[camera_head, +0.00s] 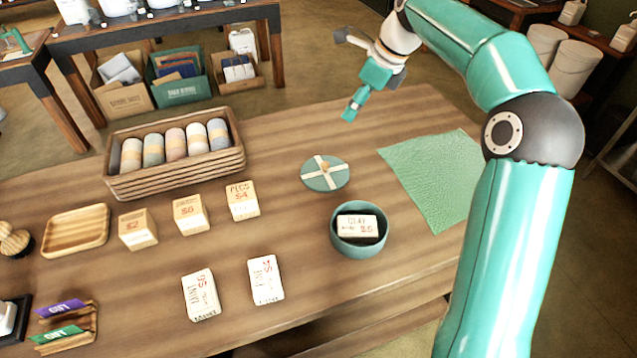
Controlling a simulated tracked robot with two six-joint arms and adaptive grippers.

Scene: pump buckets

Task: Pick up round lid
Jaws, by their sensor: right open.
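The round lid (325,174) lies flat on the wooden table. It is teal with a pale cross of bands and a small tan knob in the middle. A teal bowl (359,248) stands below and right of it in the picture, with a block marked Clay (358,227) inside. My right gripper (346,78) is in the air above and beyond the lid, near the table's far edge. It is open and empty, well apart from the lid. My left gripper is not in view.
A green cloth (437,172) lies right of the lid. Bare table surrounds the lid.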

